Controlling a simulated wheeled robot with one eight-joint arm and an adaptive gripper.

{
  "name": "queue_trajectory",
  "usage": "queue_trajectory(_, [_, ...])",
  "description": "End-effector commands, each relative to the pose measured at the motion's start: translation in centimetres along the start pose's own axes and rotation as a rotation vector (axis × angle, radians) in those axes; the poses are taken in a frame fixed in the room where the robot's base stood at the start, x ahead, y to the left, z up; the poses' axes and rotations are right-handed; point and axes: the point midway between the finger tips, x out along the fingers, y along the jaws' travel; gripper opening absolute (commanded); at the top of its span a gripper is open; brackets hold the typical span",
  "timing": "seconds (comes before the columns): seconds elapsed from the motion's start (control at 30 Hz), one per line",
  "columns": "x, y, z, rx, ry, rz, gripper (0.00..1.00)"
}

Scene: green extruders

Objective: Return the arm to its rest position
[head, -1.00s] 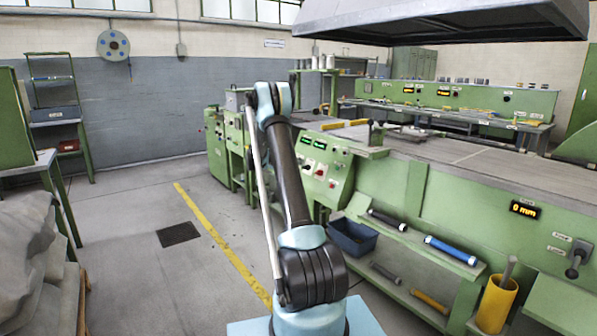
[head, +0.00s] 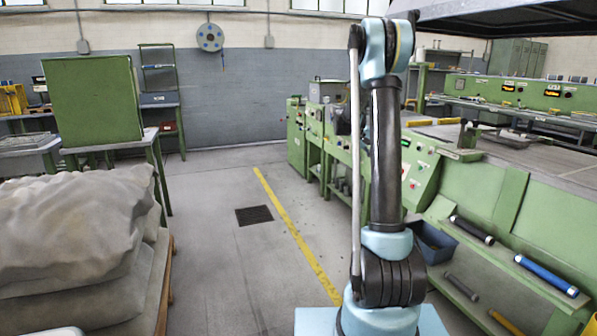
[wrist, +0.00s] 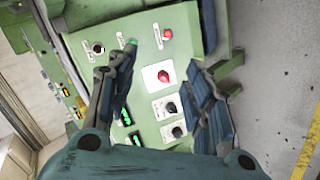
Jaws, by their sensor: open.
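My gripper (wrist: 165,98) shows in the wrist view with its two dark fingers spread apart and nothing between them. Beyond the fingers is a green control panel (wrist: 190,40) with a red button (wrist: 165,76), black knobs and green displays. The picture there is tilted. In the head view my arm stands nearly upright right of the middle, and my gripper is not visible there.
Green extruder machines (head: 470,200) run along the right, with a blue bin (head: 435,243) and a blue-black roller (head: 545,274) on a low shelf. Grey sacks (head: 70,240) on a pallet stand at left. Floor between, with a yellow line (head: 295,232), is clear.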

Motion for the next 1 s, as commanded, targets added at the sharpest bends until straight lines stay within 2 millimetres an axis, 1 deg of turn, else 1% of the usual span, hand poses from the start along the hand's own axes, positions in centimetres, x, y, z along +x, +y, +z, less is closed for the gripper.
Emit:
queue_trajectory(0.03, [-0.8,0.6,1.2,-0.002,-0.004,-0.019,0.47])
queue_trajectory(0.2, [-3.2,1.9,5.2,-0.015,-0.017,-0.09,0.47])
queue_trajectory(0.37, [-5.3,2.7,9.2,-0.025,-0.028,-0.157,0.47])
queue_trajectory(0.5, [-6.9,3.2,12.9,-0.033,-0.037,-0.215,0.47])
queue_trajectory(0.77, [-9.6,3.5,20.1,-0.049,-0.05,-0.325,0.47])
queue_trajectory(1.0, [-11.5,3.0,26.9,-0.062,-0.058,-0.426,0.47])
